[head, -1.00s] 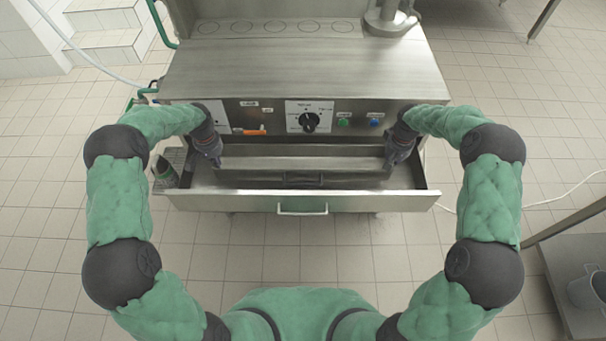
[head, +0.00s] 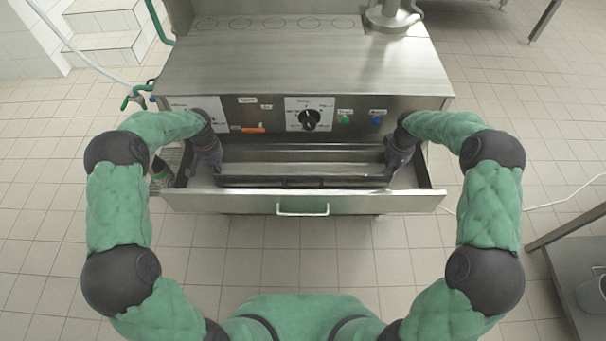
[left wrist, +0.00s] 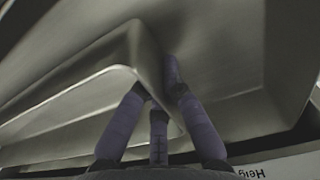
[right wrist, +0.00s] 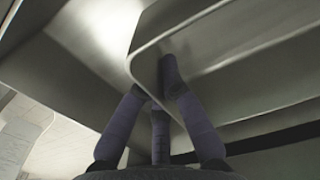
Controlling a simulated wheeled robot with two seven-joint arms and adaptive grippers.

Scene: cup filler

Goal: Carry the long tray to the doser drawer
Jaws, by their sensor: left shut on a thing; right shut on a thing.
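The long metal tray (head: 300,170) is inside the open doser drawer (head: 250,202), running across it between my two grippers. Whether its underside touches the drawer floor cannot be told. My left gripper (head: 212,170) is shut on the tray's left end, and my right gripper (head: 392,168) is shut on its right end. In the left wrist view the fingers (left wrist: 155,90) straddle the rim of the tray (left wrist: 90,85). In the right wrist view the fingers (right wrist: 155,90) likewise pinch the rim of the tray (right wrist: 210,45).
The machine's front panel (head: 270,115) with a dial and buttons rises right behind the drawer. The drawer handle (head: 302,209) faces me. A bottle (head: 161,172) stands left of the drawer. A metal shelf (head: 580,270) with a container is at the right.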

